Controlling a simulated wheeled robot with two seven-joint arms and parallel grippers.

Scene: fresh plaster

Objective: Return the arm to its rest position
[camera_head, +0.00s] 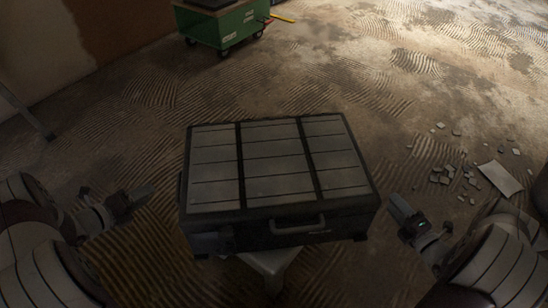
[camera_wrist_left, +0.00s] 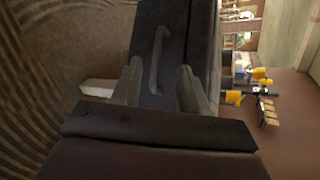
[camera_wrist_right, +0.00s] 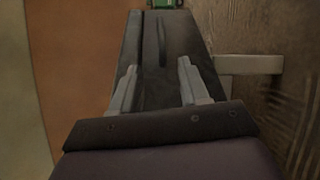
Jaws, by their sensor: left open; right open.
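A closed grey case (camera_head: 272,168) with dark straps and a front handle (camera_head: 297,226) sits in the middle of the head view. My left gripper (camera_head: 140,194) is open and empty, to the left of the case and apart from it. In the left wrist view its fingers (camera_wrist_left: 158,88) point at a dark side of the case with a handle (camera_wrist_left: 157,60). My right gripper (camera_head: 398,205) is open and empty, just right of the case's front right corner. In the right wrist view its fingers (camera_wrist_right: 158,90) point at the case's other dark side (camera_wrist_right: 160,50).
The case rests on a light stand (camera_head: 268,262), mostly hidden beneath it. A green wheeled cart (camera_head: 222,25) stands at the back. Broken tile pieces (camera_head: 455,178) and a flat pale slab (camera_head: 500,178) lie on the floor at right. The floor behind the case is clear.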

